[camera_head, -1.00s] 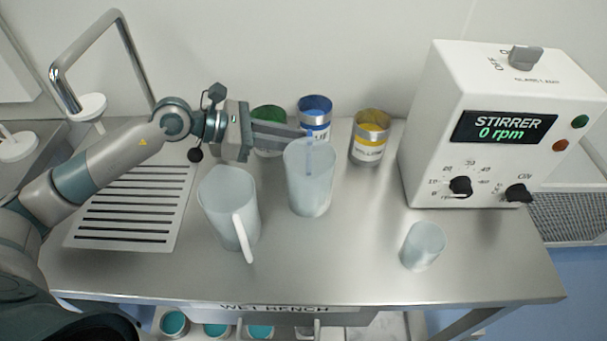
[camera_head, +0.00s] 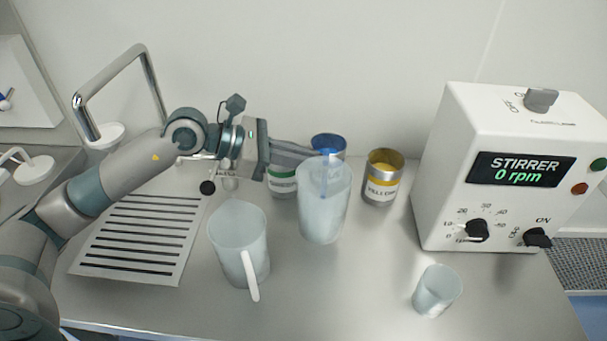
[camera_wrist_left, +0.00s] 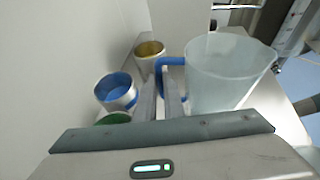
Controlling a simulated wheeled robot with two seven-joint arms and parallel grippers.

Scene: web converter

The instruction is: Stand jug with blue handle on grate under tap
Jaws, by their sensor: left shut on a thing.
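The jug with the blue handle (camera_head: 322,215) is translucent and stands upright on the bench, right of the grate. Its blue handle shows in the wrist view (camera_wrist_left: 168,62), on the side facing my gripper. My left gripper (camera_head: 318,157) is shut on this handle; its fingers show in the wrist view (camera_wrist_left: 161,98). I cannot tell whether the jug's base is lifted at all. The slotted grate (camera_head: 108,259) lies at the left, partly behind my arm. A bent chrome tube (camera_head: 118,62), seemingly the tap, arches behind it. My right gripper is not in view.
A similar jug with a white handle (camera_head: 240,245) stands between the grate and the blue-handled jug. Behind are green (camera_head: 284,184), blue (camera_head: 328,143) and yellow (camera_head: 382,180) labelled cans. A small beaker (camera_head: 437,290) and the stirrer box (camera_head: 500,185) are at the right.

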